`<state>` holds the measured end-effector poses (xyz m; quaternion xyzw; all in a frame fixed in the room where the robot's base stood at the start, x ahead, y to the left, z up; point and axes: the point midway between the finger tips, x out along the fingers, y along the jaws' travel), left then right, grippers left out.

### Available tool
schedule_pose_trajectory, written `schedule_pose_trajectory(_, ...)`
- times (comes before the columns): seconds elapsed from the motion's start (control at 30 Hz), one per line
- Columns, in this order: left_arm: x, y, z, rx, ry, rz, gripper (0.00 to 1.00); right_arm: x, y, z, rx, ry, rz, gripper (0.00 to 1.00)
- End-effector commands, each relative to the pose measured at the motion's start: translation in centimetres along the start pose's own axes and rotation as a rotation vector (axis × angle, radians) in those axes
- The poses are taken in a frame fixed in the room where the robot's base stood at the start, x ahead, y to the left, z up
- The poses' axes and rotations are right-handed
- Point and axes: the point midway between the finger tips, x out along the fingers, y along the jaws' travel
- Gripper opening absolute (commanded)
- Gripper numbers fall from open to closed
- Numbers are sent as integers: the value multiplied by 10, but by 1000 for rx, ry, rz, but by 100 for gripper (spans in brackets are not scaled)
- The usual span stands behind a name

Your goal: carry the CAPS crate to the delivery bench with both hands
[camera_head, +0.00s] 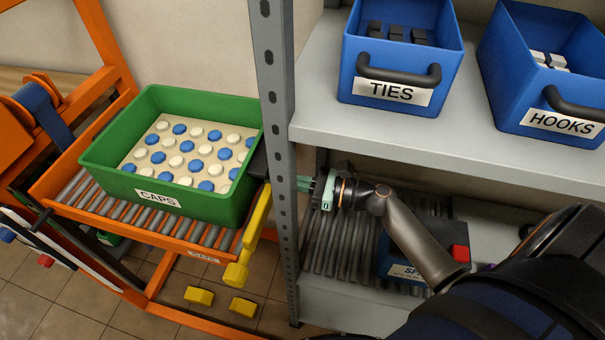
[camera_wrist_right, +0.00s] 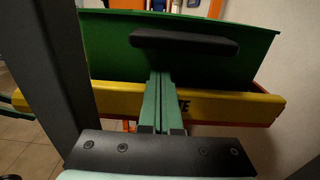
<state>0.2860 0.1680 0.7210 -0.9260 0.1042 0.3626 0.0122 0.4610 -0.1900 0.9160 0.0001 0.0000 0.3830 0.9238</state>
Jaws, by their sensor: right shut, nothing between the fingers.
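The green CAPS crate (camera_head: 160,187) holds several blue and white caps and stands upright on an orange roller stand (camera_head: 80,205). Its end wall also fills the upper right wrist view (camera_wrist_right: 110,50), with a black handle (camera_wrist_right: 184,44) on it. My right gripper (camera_head: 305,184) is shut and empty, pointing left at that end, beside the grey shelf post. In the right wrist view its closed fingers (camera_wrist_right: 163,78) lie in front of a yellow bar (camera_wrist_right: 225,106), tips just below the handle; contact cannot be told. My left gripper and the delivery bench are not seen.
A grey shelf post (camera_head: 275,120) stands between the crate and my right arm. The shelf (camera_head: 330,125) above that arm bears blue TIES (camera_head: 355,70) and HOOKS (camera_head: 520,90) bins. Another blue bin (camera_head: 390,255) sits on lower rollers. Yellow blocks (camera_head: 200,296) lie below the stand.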

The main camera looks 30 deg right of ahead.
Motion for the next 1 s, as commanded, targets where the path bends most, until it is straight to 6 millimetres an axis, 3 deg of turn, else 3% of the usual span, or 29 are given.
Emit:
schedule_pose_trajectory(0.2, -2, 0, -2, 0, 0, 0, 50, 18, 0, 0, 0, 0, 0, 0)
schedule_pose_trajectory(0.6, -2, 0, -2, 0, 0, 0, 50, 22, 0, 0, 0, 0, -1, 0)
schedule_pose_trajectory(0.9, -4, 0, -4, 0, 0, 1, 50, 71, 0, 0, 1, -2, -1, 0)
schedule_pose_trajectory(1.0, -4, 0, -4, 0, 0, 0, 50, 78, 0, 0, 0, 0, -1, 0)
